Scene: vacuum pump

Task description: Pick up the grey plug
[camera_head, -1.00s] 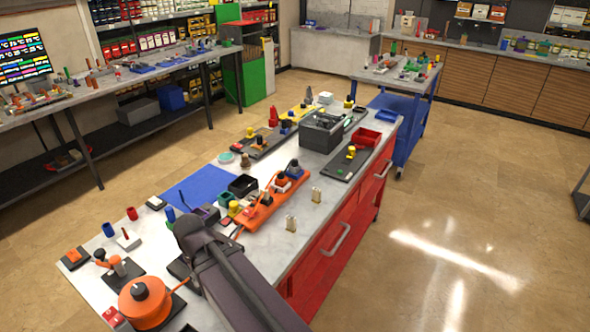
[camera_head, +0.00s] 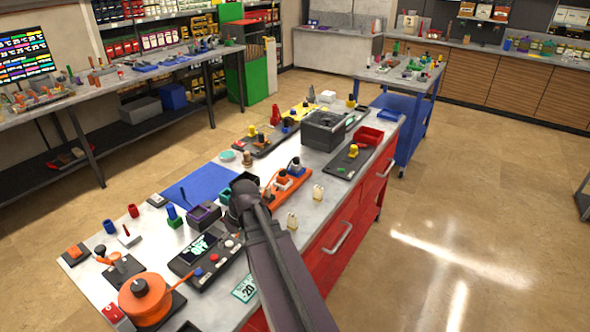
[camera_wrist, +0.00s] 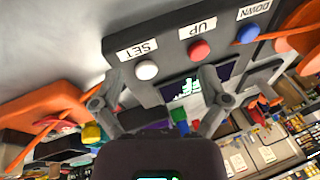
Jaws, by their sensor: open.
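A greyish plug (camera_head: 295,165) stands on the orange power strip (camera_head: 272,199) on the workbench in the head view. Another plug with an orange and dark body sits beside it on the strip. My gripper (camera_wrist: 160,97) is open and empty in the wrist view, with its two fingers spread apart. In the head view, the end of my arm is over the bench, on the near-left side of the strip and apart from the grey plug; it hides the fingers. I cannot make out the grey plug in the wrist view.
A control panel (camera_head: 205,258) with white, red and blue buttons lies below my arm; it also fills the top of the wrist view (camera_wrist: 175,60). An orange reel (camera_head: 145,300) stands near left. Two small beige pieces stand right of the strip. The blue mat (camera_head: 195,187) has bare room.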

